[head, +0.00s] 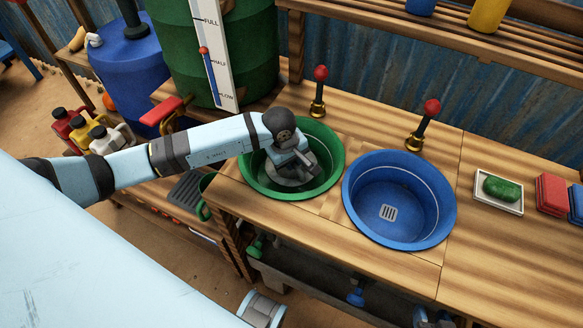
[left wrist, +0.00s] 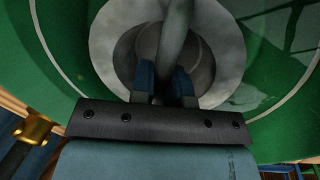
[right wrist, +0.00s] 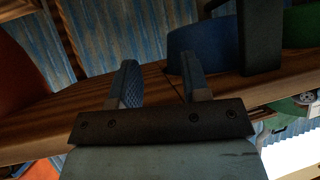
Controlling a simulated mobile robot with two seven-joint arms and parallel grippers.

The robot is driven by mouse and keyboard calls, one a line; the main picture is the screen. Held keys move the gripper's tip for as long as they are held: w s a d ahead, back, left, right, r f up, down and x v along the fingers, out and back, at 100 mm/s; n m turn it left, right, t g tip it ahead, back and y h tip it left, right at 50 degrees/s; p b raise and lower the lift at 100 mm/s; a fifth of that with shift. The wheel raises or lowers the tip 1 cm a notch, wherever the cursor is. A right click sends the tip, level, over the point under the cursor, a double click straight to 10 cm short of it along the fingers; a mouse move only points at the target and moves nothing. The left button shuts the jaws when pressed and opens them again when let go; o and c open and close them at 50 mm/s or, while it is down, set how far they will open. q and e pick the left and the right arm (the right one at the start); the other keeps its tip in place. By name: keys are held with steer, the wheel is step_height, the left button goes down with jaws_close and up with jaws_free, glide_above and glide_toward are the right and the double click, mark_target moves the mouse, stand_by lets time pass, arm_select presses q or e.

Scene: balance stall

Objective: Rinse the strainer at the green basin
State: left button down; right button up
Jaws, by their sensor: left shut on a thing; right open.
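The green basin (head: 334,155) is set into the wooden bench. The strainer (head: 285,180) is a grey round metal piece, low inside the basin and partly hidden by my arm. My left gripper (head: 303,163) reaches down into the basin. In the left wrist view my left gripper (left wrist: 163,88) is shut on a grey bar of the strainer (left wrist: 225,55), with the green basin wall (left wrist: 275,50) around it. Whether the strainer touches the basin floor I cannot tell. My right gripper (right wrist: 161,82) is open and empty in the right wrist view, near a wooden edge.
A blue basin (head: 360,195) stands right of the green one. Red-knobbed posts (head: 319,85) (head: 430,120) rise behind both basins. A large green barrel (head: 262,60) with a level gauge stands behind. A green sponge (head: 502,188) lies on a white tray at right.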

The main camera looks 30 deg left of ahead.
stand_by(0.4)
arm_select(q)
steer(key=shift+r+p, duration=1.35)
steer(key=shift+r, duration=0.95)
step_height(320, 180, up, 2)
steer(key=shift+p, duration=0.5)
step_height(320, 180, up, 2)
steer(key=shift+r+p, duration=0.1)
steer(key=shift+p, duration=0.45)
step_height(320, 180, up, 7)
steer(key=p, duration=0.3)
arm_select(e)
steer(key=shift+s+d+r, duration=0.15)
steer(key=shift+s+r, duration=0.05)
steer(key=shift+r, duration=0.4)
steer(key=shift+s+d+r, duration=0.1)
steer(key=shift+s+r, duration=0.15)
steer(key=shift+r, duration=0.35)
steer(key=shift+s+d+r, duration=0.15)
steer(key=shift+s+r, duration=0.05)
steer(key=shift+r, duration=0.4)
